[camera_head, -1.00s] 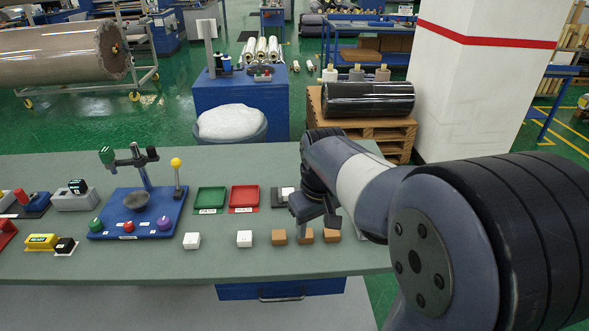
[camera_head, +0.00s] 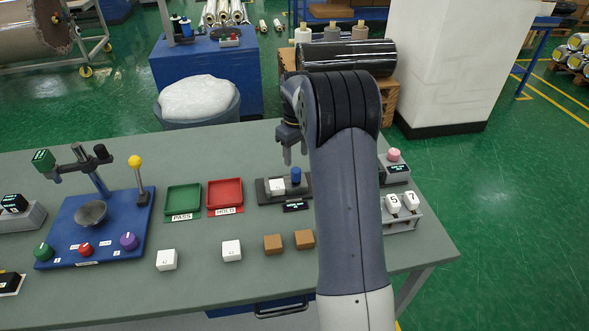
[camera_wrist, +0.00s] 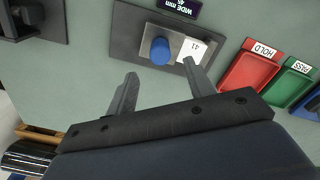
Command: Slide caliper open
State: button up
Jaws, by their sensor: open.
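The caliper is a dark base (camera_head: 264,198) with a white block (camera_head: 276,186), a blue knob (camera_head: 296,174) and a small dark display (camera_head: 294,207) in front. In the wrist view the blue knob (camera_wrist: 160,51) stands beside the white block (camera_wrist: 188,49), which carries a number, on the dark base (camera_wrist: 126,40). The display (camera_wrist: 181,5) reads "WIDE mm". My gripper (camera_head: 293,158) is open and empty, above and behind the caliper. In the wrist view its two fingers (camera_wrist: 160,73) point toward the knob and block, without visible contact.
A red HOLD tray (camera_head: 225,197) and green PASS tray (camera_head: 183,201) lie left of the caliper. Brown blocks (camera_head: 274,244) and white blocks (camera_head: 232,250) stand in front. A blue-based stand (camera_head: 120,222) is further left. A button box (camera_head: 396,174) and numbered white pieces (camera_head: 393,203) are at right.

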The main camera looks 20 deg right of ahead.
aim_at(296, 169)
notch_tip(296, 169, down, 8)
jog(key=shift+r+p, duration=0.1)
jog(key=shift+p, duration=0.5)
grip_shut()
